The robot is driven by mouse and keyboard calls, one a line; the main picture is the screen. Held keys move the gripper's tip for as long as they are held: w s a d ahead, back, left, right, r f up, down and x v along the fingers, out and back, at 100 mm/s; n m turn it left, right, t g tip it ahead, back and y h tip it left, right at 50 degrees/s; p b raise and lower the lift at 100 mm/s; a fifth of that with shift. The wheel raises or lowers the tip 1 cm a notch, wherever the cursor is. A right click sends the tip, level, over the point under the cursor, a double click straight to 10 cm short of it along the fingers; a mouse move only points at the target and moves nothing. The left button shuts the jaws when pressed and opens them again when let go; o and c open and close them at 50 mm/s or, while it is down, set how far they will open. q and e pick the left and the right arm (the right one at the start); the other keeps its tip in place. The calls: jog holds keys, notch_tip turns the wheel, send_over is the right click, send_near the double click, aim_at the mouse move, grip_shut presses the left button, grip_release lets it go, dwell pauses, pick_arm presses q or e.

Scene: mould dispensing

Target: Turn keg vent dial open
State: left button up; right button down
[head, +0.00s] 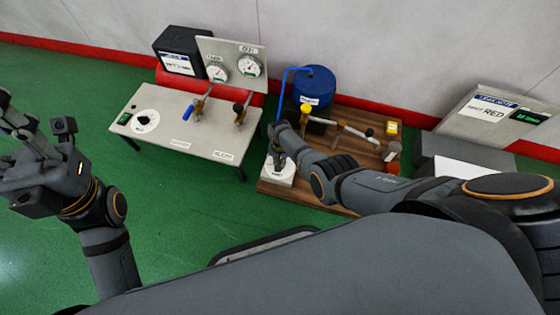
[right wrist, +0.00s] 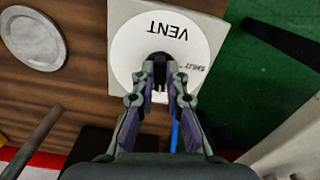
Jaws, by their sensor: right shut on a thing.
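The vent dial is a white disc (right wrist: 205,45) on a pale square block, marked VENT and SHUT in the right wrist view. In the head view the block (head: 279,174) sits at the front left corner of the wooden board. My right gripper (right wrist: 162,82) is shut on the black knob (right wrist: 160,57) at the disc's middle. The fingers hide much of the knob, and I cannot read its pointer's direction. The blue keg (head: 315,84) stands upright behind it. My left gripper (head: 14,140) is empty and open at the far left, away from everything.
The wooden board (head: 345,160) carries a pipe with a yellow valve. A grey bench (head: 160,105) with gauges and valves stands to the left. A round metal plate (right wrist: 32,36) lies beside the dial. Green floor is clear in front.

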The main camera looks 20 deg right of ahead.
dwell(0.6)
jog(key=c, duration=1.4)
grip_release()
notch_tip(320, 180, up, 12)
